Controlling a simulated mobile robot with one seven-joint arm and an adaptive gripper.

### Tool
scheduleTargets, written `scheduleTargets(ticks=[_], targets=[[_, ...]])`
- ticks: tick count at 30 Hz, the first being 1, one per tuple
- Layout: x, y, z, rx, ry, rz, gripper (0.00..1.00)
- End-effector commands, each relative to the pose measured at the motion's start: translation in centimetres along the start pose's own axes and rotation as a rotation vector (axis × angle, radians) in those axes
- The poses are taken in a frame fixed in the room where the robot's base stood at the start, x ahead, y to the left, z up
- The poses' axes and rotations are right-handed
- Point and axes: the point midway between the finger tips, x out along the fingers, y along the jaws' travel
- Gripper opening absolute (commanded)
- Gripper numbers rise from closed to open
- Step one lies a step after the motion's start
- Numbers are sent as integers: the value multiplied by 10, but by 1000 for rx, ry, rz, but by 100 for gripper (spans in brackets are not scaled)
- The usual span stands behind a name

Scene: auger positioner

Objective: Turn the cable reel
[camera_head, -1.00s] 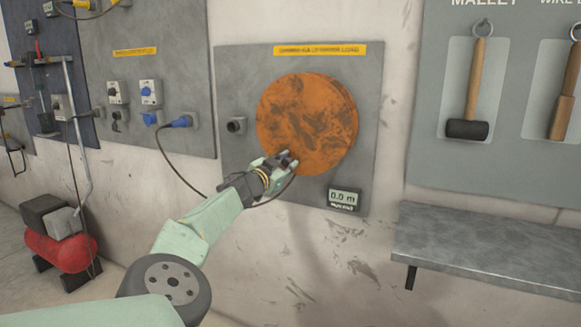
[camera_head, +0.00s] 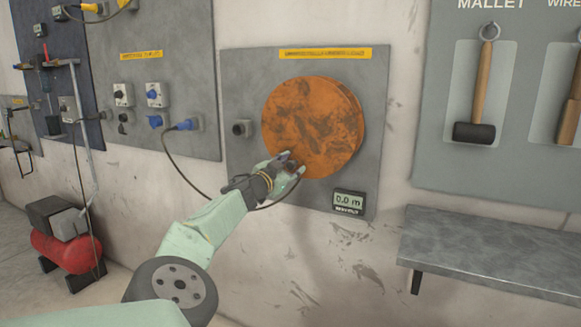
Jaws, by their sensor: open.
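The cable reel (camera_head: 312,120) is a round orange disc with dark stains, mounted on a grey wall panel (camera_head: 245,85) with a yellow label strip above it. A small display (camera_head: 348,202) at the panel's lower right reads 0.0 m. My gripper (camera_head: 291,166) is open in front of the reel's lower left edge and overlaps it in the picture. I cannot tell whether it touches the reel. A dark cable curves near my gripper, partly hidden by it.
A grey round socket (camera_head: 242,128) sticks out left of the reel. A panel with a blue plug (camera_head: 188,125) is further left. A mallet (camera_head: 479,90) hangs at the right above a grey shelf (camera_head: 490,250). A red tank (camera_head: 68,252) stands at lower left.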

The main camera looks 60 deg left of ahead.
Motion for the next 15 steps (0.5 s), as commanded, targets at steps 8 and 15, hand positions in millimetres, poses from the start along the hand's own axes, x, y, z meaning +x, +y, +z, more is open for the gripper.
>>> scheduleTargets(ticks=[8,15], targets=[[-6,-1,0,-1,0,-1,43],[-44,-2,1,-4,-1,-2,43]])
